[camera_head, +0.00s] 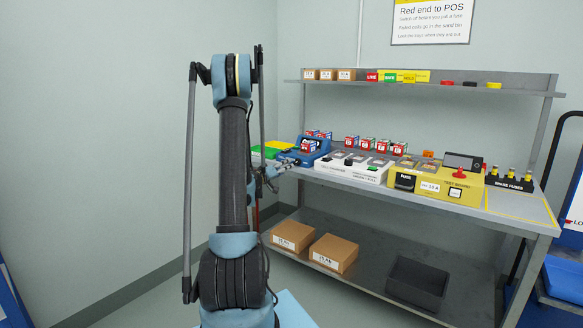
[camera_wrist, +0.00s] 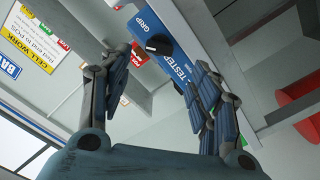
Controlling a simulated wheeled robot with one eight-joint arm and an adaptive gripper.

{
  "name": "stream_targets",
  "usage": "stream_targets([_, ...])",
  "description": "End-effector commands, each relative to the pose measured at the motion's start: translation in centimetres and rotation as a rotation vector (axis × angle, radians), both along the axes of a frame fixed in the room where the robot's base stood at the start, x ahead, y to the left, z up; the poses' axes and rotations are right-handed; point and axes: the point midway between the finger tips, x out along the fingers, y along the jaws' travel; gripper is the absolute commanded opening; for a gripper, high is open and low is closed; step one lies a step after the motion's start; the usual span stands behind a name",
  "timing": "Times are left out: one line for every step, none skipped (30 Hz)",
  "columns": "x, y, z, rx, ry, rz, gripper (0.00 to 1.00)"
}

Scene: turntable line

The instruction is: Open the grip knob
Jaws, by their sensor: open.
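The grip knob (camera_wrist: 158,44) is a black knob with a pale mark on the blue front of the tester (camera_wrist: 181,63), beside the word GRIP. In the wrist view it lies beyond my gripper (camera_wrist: 160,70), roughly between the two spread fingertips. The fingers are open with nothing between them, and I see no contact with the knob. In the head view the blue tester (camera_head: 309,156) stands at the left end of the bench, with red and white battery blocks on it. My gripper (camera_head: 287,167) is at its front left; the knob cannot be made out there.
A white charger unit (camera_head: 350,168) stands right of the tester, then a yellow fuse tester (camera_head: 435,188). Green and yellow trays (camera_head: 270,150) lie to its left. Boxes (camera_head: 293,235) and a dark bin (camera_head: 417,283) rest on the lower shelf (camera_head: 370,270). The floor in front is clear.

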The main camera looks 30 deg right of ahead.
Motion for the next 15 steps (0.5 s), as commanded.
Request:
stream_targets([0.3,-1.0,0.0,0.0,0.0,-0.003,0.57])
stream_targets([0.5,-1.4,0.0,0.0,0.0,-0.001,0.57])
stream_targets([0.8,-2.1,0.0,0.0,0.0,-0.001,0.57])
stream_targets([1.0,-2.6,0.0,0.0,0.0,-0.003,0.57])
stream_targets([1.2,-3.1,0.0,0.0,0.0,-0.003,0.57])
stream_targets([1.5,-3.7,0.0,0.0,0.0,-0.001,0.57])
stream_targets([1.7,-4.1,0.0,0.0,0.0,-0.001,0.57])
stream_targets([1.8,-4.5,0.0,0.0,0.0,-0.001,0.57])
stream_targets([2.0,-5.1,0.0,0.0,0.0,-0.003,0.57])
stream_targets([2.1,-5.4,0.0,0.0,0.0,-0.002,0.57])
stream_targets([2.3,-5.8,0.0,0.0,0.0,-0.001,0.57])
stream_targets([2.5,-6.1,0.0,0.001,0.0,-0.001,0.57])
stream_targets([2.6,-6.4,0.0,0.0,0.0,0.0,0.57])
stream_targets([2.7,-6.6,0.0,0.0,0.0,0.0,0.57])
stream_targets([2.9,-6.9,0.0,0.0,0.0,0.0,0.57])
